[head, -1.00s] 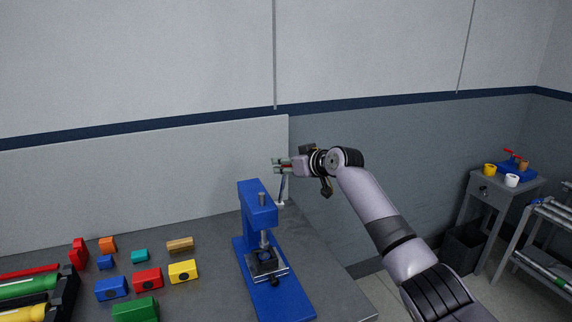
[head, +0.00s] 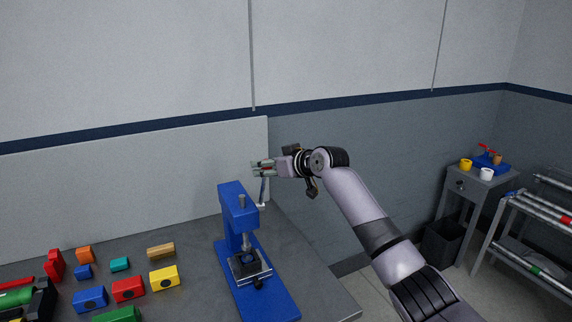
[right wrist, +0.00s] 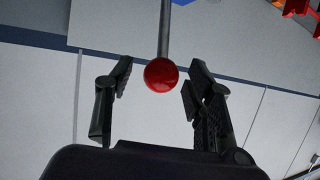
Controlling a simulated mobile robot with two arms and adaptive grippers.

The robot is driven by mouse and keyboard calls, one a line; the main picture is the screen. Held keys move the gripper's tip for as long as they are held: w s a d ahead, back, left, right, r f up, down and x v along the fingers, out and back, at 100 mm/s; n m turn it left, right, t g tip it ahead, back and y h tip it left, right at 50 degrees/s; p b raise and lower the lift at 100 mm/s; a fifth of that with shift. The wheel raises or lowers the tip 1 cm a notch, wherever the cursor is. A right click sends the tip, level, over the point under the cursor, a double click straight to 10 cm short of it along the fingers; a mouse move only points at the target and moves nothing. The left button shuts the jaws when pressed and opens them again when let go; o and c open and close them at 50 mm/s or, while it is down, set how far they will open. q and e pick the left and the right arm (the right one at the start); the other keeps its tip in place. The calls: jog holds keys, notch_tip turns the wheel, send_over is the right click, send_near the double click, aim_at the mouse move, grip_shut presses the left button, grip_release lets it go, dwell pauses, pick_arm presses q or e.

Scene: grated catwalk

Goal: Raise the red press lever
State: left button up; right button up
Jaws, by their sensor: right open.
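The blue press (head: 238,207) stands on the grey workbench near its right end. Its lever has a thin metal rod (head: 262,192) behind the press, seen beside my right gripper (head: 259,168). The lever's round red knob (right wrist: 161,74) shows clearly in the right wrist view, with the rod (right wrist: 165,28) running up from it in the picture. My right gripper is open, its two dark fingers on either side of the knob, with visible gaps. In the head view the knob is mostly hidden by the fingers. My left gripper is out of view.
Coloured blocks, including a yellow one (head: 164,279) and a red one (head: 128,290), lie left of the press. A low pale panel (head: 150,180) stands behind the bench (head: 310,275).

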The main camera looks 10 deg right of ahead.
jog(key=v, duration=1)
